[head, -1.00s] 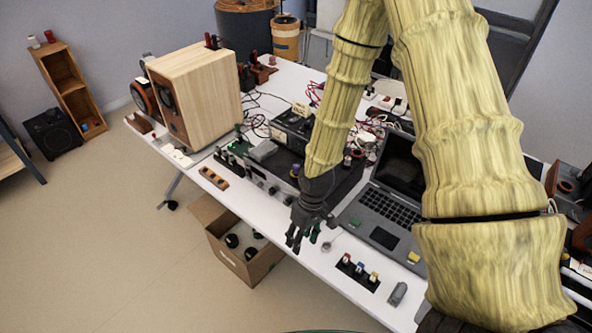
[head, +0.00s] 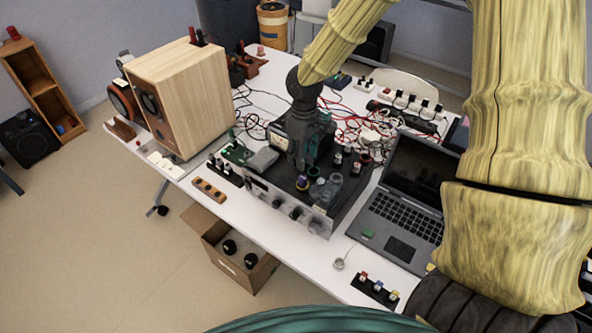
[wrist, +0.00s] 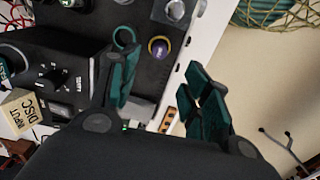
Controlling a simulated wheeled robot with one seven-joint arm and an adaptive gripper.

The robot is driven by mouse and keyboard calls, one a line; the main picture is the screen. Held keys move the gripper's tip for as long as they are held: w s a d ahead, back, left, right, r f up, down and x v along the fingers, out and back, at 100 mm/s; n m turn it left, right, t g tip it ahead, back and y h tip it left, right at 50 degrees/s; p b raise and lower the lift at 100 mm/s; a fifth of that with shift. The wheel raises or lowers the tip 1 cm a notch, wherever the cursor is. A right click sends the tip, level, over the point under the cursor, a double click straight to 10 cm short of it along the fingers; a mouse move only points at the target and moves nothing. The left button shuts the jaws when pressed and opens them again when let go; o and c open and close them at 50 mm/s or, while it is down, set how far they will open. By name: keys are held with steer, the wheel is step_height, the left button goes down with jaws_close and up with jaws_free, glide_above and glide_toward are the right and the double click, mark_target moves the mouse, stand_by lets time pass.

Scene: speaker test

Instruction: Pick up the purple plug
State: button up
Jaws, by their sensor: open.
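The purple plug (head: 302,184), with a yellow ring, stands on the dark top of the amplifier (head: 262,187) near its front edge. In the wrist view the purple plug (wrist: 159,47) shows just beyond the fingertips, between their lines. My gripper (head: 302,165) is above and just behind it in the head view, pointing down. My gripper (wrist: 160,65) is open and empty in the wrist view, its teal fingers spread to either side. I cannot tell the exact height gap to the plug.
Clear glass-like jars (head: 325,190) and other small plugs (head: 345,155) stand right of the purple plug. A grey laptop (head: 400,205) is further right, a wooden speaker (head: 185,95) to the left. Red and white cables (head: 350,125) lie behind. A cardboard box (head: 235,262) stands on the floor.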

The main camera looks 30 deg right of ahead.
steer(key=shift+w+a+f, duration=0.15)
steer(key=shift+w, duration=0.2)
steer(key=p, duration=0.1)
glide_above(303, 177)
steer(key=f, duration=0.4)
steer(key=shift+w+f, duration=0.1)
steer(key=shift+w, duration=0.1)
steer(key=shift+s+f+p, duration=0.15)
steer(key=shift+f+p, duration=0.45)
steer(key=shift+f, duration=0.35)
steer(key=shift+s+f+p, duration=0.1)
steer(key=shift+f+p, duration=0.45)
steer(key=shift+f, duration=1.5)
steer(key=c, duration=1)
